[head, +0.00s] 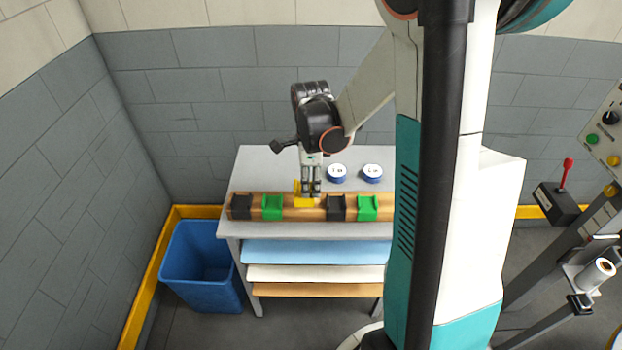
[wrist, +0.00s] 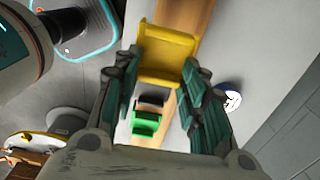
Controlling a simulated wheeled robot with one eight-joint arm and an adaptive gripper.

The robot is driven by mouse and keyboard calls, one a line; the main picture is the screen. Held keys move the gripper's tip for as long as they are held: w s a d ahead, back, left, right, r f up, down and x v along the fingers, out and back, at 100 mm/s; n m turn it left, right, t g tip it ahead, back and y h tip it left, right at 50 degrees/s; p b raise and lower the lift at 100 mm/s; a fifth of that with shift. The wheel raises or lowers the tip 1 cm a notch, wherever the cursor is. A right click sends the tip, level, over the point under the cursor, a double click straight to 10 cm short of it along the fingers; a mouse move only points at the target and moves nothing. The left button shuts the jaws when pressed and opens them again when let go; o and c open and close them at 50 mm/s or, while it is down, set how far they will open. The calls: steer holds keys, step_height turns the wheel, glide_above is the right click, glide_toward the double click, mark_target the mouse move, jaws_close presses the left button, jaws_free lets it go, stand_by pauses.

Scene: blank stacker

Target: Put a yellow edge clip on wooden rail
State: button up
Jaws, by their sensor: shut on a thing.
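The wooden rail (head: 290,212) lies along the front of the grey table in the head view, and part of it shows in the wrist view (wrist: 188,16). Black and green clips sit on it. My gripper (head: 309,192) is shut on a yellow edge clip (head: 304,201), seen between the fingers in the wrist view (wrist: 165,55). The clip is over the rail, in the space between the left green clip (head: 272,207) and the right black clip (head: 336,207). I cannot tell if it touches the rail.
Two round blue-and-white tins (head: 337,174) (head: 372,173) stand behind the rail on the table (head: 262,165). A black clip (head: 241,207) and a green clip (head: 367,208) are also on the rail. A blue bin (head: 200,266) stands on the floor at the left.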

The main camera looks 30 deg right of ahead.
steer(key=shift+f+b, duration=2.35)
steer(key=shift+f, duration=0.85)
steer(key=shift+f, duration=0.25)
steer(key=o, duration=1)
steer(key=shift+r, duration=0.15)
